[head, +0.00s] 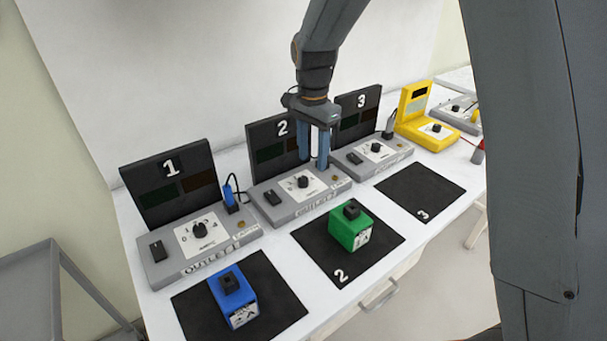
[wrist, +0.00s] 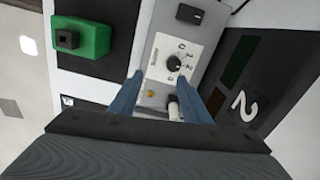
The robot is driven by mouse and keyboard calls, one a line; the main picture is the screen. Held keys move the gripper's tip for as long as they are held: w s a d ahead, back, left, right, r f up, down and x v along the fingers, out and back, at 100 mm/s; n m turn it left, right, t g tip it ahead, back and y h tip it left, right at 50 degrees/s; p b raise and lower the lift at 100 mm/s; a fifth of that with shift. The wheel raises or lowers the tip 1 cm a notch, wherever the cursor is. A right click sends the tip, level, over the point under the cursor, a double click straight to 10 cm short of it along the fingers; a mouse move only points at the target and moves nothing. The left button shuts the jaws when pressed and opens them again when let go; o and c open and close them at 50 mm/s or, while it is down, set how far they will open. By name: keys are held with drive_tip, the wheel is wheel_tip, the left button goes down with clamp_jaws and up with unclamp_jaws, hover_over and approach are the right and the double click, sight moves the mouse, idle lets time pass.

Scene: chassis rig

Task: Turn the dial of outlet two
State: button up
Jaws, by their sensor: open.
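Outlet two (head: 298,192) is a grey box with an upright black panel marked 2 behind it. Its dial (head: 302,182) is a black knob on a white scale plate; it also shows in the wrist view (wrist: 174,63). My gripper (head: 315,163) points down over the right part of outlet two, beside the dial. In the wrist view its blue fingers (wrist: 166,97) are apart, with nothing held between them. The dial lies just beyond the fingertips there. A pale plug-like piece on the outlet shows between the fingers.
Outlet one (head: 205,240) stands to the left and outlet three (head: 372,155) to the right. A green block (head: 349,232) sits on mat 2 in front, and a blue block (head: 240,305) on the left mat. Mat 3 (head: 415,187) is empty. A yellow device (head: 430,125) stands farther right.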

sight(303, 179)
drive_tip(key=shift+w+a+f+m, duration=0.15)
drive_tip(key=shift+w+a+m, duration=0.15)
drive_tip(key=shift+w+a, duration=0.25)
drive_tip(key=shift+w+a+f+m, duration=0.1)
drive_tip(key=shift+w+a+m, duration=0.25)
drive_tip(key=shift+a, duration=0.3)
drive_tip(key=shift+f+p, duration=1.15)
drive_tip(key=shift+f, duration=2.7)
drive_tip(key=c, duration=1)
drive_tip(key=shift+c, duration=0.2)
